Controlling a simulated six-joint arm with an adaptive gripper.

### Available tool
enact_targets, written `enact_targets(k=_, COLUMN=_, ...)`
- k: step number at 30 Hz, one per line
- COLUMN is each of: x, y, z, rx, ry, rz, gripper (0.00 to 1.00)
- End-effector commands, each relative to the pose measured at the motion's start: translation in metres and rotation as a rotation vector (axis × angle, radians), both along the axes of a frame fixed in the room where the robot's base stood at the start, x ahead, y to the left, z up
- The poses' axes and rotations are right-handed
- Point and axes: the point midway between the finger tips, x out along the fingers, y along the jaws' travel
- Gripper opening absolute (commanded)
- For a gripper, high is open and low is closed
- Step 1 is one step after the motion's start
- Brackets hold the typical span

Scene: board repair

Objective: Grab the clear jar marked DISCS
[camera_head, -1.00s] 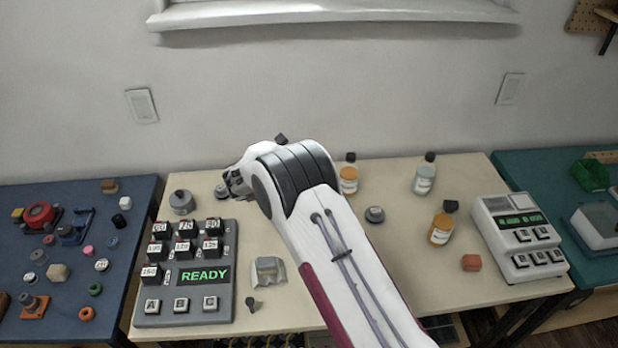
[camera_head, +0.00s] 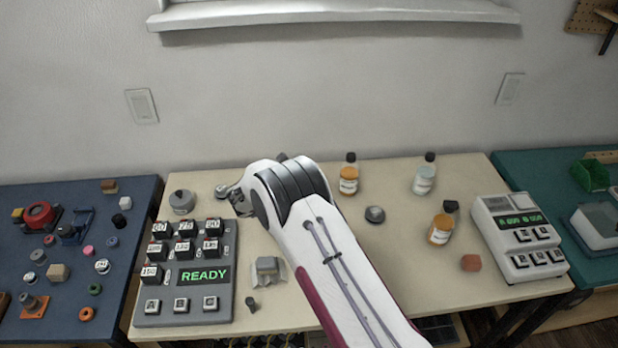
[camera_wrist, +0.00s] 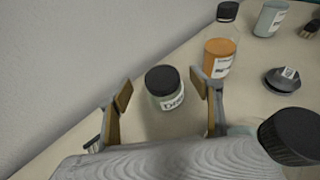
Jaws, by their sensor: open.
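The clear jar (camera_wrist: 170,98) shows in the wrist view, with a black lid and a white label. The label's lettering is slanted and only partly readable, starting with D. The jar stands upright on the pale tabletop. My gripper (camera_wrist: 160,89) is open, with one brown-padded finger to the left of the jar and one to the right. The jar appears between the fingers, with a gap on both sides. In the head view my arm covers the jar and most of the gripper.
An orange-filled bottle (camera_wrist: 218,58) stands close to the right finger. A large black cap (camera_wrist: 290,135) is near the wrist view's right edge. A grey round part (camera_wrist: 283,79) lies right of the bottle. The READY keypad (camera_head: 185,285) sits front left; the wall rises behind the table.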

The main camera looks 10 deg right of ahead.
Motion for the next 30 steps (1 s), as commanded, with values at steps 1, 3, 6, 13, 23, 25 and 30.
enact_targets(k=1, x=0.000, y=0.000, z=0.000, rx=0.000, ry=0.000, rz=0.000, gripper=0.65)
enact_targets(k=3, x=0.000, y=0.000, z=0.000, rx=0.000, ry=0.000, rz=0.000, gripper=0.65)
enact_targets(k=6, x=0.000, y=0.000, z=0.000, rx=0.000, ry=0.000, rz=0.000, gripper=0.65)
enact_targets(k=13, x=0.000, y=0.000, z=-0.009, rx=-0.001, ry=0.002, rz=0.001, gripper=0.65)
enact_targets(k=23, x=0.023, y=-0.018, z=-0.024, rx=0.000, ry=0.000, rz=0.000, gripper=0.65)
enact_targets(k=25, x=0.028, y=-0.022, z=-0.026, rx=0.000, ry=-0.001, rz=0.000, gripper=0.65)
enact_targets(k=30, x=0.035, y=-0.027, z=-0.030, rx=0.000, ry=0.000, rz=0.001, gripper=0.65)
